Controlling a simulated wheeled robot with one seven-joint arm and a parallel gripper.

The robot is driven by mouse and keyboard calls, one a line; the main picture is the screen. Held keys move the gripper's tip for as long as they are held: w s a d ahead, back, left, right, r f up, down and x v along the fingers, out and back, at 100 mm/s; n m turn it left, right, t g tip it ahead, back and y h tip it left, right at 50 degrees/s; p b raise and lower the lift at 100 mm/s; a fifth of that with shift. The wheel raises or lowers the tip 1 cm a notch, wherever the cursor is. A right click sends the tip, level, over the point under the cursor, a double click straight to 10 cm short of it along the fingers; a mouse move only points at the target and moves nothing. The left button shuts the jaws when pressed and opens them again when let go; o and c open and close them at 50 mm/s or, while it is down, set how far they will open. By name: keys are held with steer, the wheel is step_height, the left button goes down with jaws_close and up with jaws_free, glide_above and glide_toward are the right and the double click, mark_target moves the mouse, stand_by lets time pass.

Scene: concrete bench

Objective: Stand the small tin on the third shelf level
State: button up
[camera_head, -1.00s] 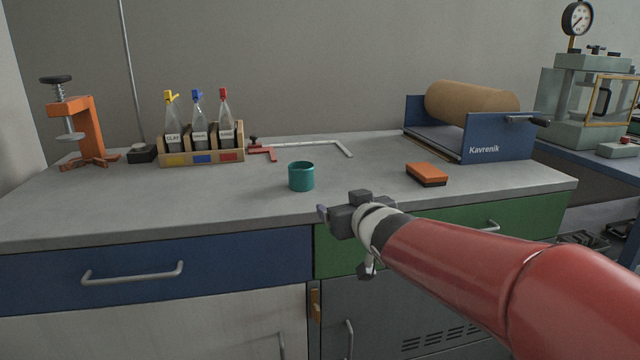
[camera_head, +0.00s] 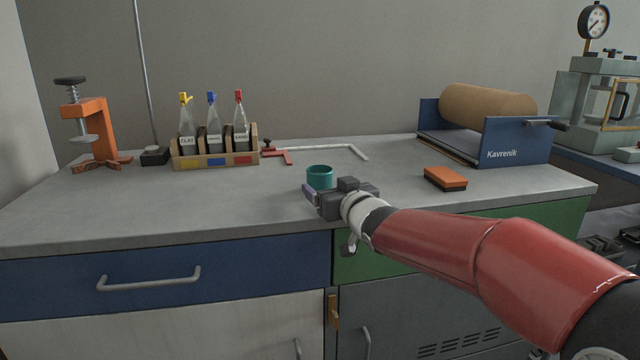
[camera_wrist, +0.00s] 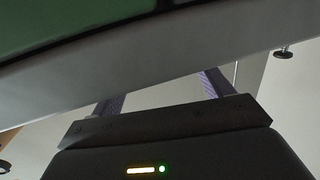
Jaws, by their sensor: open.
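A small teal tin (camera_head: 320,175), open at the top, stands upright on the grey benchtop near its front edge. My gripper (camera_head: 310,192) is in front of the tin in the head view and hides its lower part. It is open, and nothing shows between its fingers. In the wrist view my gripper (camera_wrist: 160,92) shows two purple fingers spread apart, with the pale bench edge across the picture beyond them. The tin cannot be made out in the wrist view. I see no shelf in these frames.
An orange block (camera_head: 445,178) lies right of my gripper. Behind are a bottle rack (camera_head: 218,158), a red-and-grey clamp (camera_head: 318,148) and a Kavrenik roll holder (camera_head: 517,142). An orange press (camera_head: 95,130) stands far left. The left front benchtop is clear.

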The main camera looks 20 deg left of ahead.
mark_target(325, 181)
steer(key=x, duration=0.4)
steer(key=shift+w, duration=0.1)
steer(key=shift+d, duration=0.1)
steer(key=c, duration=1.1)
steer(key=shift+r, duration=0.1)
steer(key=shift+c, duration=0.9)
steer(key=shift+r, duration=0.1)
